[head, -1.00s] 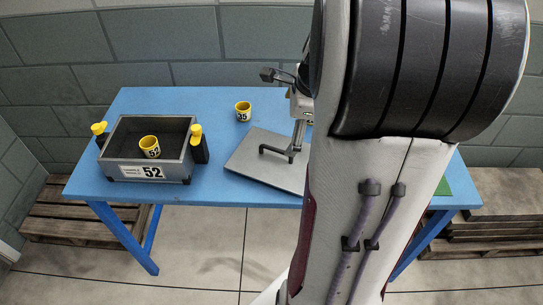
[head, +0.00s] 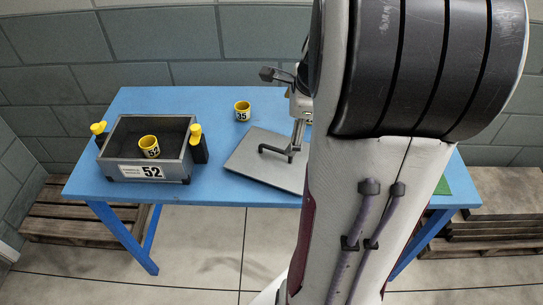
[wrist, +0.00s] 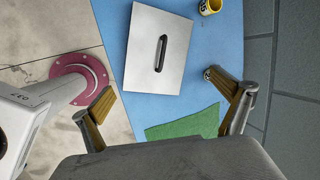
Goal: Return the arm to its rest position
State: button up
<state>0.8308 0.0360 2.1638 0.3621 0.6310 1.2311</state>
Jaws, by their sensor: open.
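My gripper is open and empty in the wrist view (wrist: 165,105), with its two fingers spread wide above the blue table (wrist: 112,22). In the head view, my arm hides most of the gripper. A grey plate (head: 245,160) with a dark handle (head: 285,151) lies on the blue table (head: 225,103), partly behind my arm. The plate also shows in the wrist view (wrist: 143,70), ahead of the fingers and apart from them.
A grey box marked 52 (head: 119,137) stands at the table's left, with yellow cup 52 (head: 149,147) inside. Yellow cup 35 (head: 242,111) stands near the back. A green mat (wrist: 185,126) lies near the gripper. Pallets (head: 70,205) and a wall (head: 190,50) surround the table.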

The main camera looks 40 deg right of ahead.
jog(key=shift+r, duration=0.15)
jog(key=v, duration=0.9)
jog(key=shift+s+r, duration=0.2)
jog(key=shift+r, duration=0.1)
dwell(0.6)
